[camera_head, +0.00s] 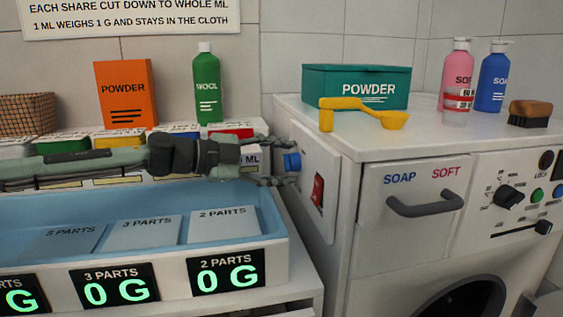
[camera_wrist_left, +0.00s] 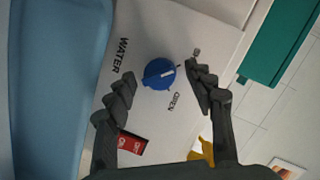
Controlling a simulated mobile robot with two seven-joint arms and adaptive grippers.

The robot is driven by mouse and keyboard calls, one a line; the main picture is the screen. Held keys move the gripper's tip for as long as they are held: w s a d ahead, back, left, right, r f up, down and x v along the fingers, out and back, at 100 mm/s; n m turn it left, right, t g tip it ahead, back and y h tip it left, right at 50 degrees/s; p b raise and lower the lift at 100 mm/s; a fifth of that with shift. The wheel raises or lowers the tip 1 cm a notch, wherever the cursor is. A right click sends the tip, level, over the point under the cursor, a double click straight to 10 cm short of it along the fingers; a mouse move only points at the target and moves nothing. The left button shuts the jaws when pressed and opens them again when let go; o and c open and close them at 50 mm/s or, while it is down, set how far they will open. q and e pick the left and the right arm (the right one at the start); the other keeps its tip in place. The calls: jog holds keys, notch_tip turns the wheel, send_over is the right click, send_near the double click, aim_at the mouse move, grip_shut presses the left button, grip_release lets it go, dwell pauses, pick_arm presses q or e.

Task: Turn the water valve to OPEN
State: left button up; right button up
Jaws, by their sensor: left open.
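The blue water valve knob (camera_head: 292,162) is on the left side panel of the white washer. In the left wrist view the knob (camera_wrist_left: 158,76) carries a short white mark that points to the upper right, away from the word OPEN (camera_wrist_left: 175,102). WATER is printed on its other side. My left gripper (camera_head: 284,164) is open and reaches in from the left, its fingertips close to the knob. In the left wrist view its fingers (camera_wrist_left: 158,72) lie on either side of the knob; contact is not visible. My right gripper is not in view.
A red switch (camera_head: 317,190) sits below the knob on the panel. The blue tray (camera_head: 130,195) lies below my left arm. A yellow scoop (camera_head: 365,111) and a teal powder box (camera_head: 355,85) are on the washer top. A green bottle (camera_head: 207,84) stands behind the arm.

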pick_arm(q)
jog(key=shift+c, duration=0.4)
jog(key=c, duration=1)
jog(key=m+t, duration=0.1)
jog(key=m, duration=0.2)
jog(key=m+t+b, duration=0.1)
jog(key=m, duration=0.2)
jog(key=shift+s+f+h, duration=0.1)
jog(key=shift+f+h, duration=0.05)
jog(key=shift+h, duration=0.15)
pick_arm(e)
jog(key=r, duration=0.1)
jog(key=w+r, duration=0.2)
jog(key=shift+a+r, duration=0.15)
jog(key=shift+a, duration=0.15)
